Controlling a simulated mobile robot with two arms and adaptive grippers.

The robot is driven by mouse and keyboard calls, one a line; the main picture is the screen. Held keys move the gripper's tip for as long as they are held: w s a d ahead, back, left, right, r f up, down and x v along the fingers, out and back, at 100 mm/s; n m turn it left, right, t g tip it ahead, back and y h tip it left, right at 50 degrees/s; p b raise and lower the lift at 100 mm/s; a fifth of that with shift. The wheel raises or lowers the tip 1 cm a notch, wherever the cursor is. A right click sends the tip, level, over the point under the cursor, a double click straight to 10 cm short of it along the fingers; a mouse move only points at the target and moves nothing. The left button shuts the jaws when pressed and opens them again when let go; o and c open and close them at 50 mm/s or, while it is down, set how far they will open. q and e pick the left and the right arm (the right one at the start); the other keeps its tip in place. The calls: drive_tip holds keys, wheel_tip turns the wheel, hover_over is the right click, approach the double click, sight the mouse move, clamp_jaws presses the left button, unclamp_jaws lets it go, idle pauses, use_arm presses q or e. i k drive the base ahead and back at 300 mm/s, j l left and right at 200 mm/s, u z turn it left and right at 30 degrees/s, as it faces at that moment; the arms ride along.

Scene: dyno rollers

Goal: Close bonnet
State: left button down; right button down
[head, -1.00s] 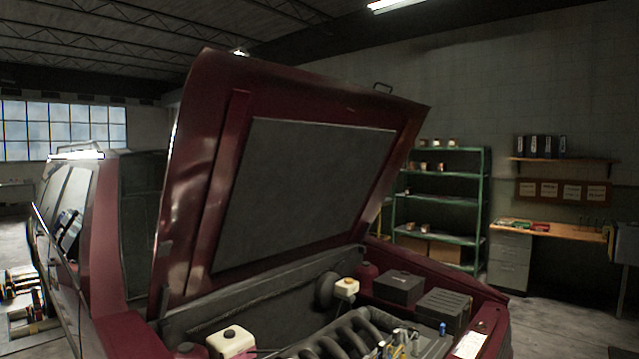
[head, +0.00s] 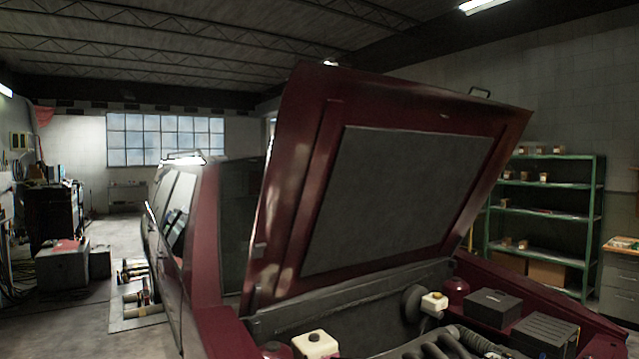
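The dark red bonnet (head: 322,200) of the car stands raised and tilted back over the open engine bay (head: 375,310). In the engine bay are a white reservoir (head: 316,346), a black box (head: 493,306) and dark engine pipes, cut by the bottom edge. Neither of my grippers shows in the head view.
Green shelves (head: 543,206) with small boxes stand at the right wall. Rollers (head: 140,290) lie on the floor left of the car. A grey box (head: 63,268) and a dark cabinet stand further left. The floor between is clear.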

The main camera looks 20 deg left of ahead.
sight(366, 173)
drive_tip(key=i+j+z, duration=0.1)
drive_tip(key=j+z, duration=0.4)
drive_tip(key=z, duration=0.2)
drive_tip(key=i+j+z, duration=0.1)
drive_tip(key=j+z, duration=0.4)
drive_tip(key=j, duration=0.4)
drive_tip(key=j+z, duration=0.15)
drive_tip(key=j, duration=0.35)
drive_tip(key=k+j+z, duration=0.1)
drive_tip(key=j, duration=0.45)
drive_tip(key=k+j+z, duration=0.15)
drive_tip(key=j, duration=0.35)
drive_tip(key=k+j+z, duration=0.15)
drive_tip(key=j, duration=0.4)
drive_tip(key=i, duration=0.05)
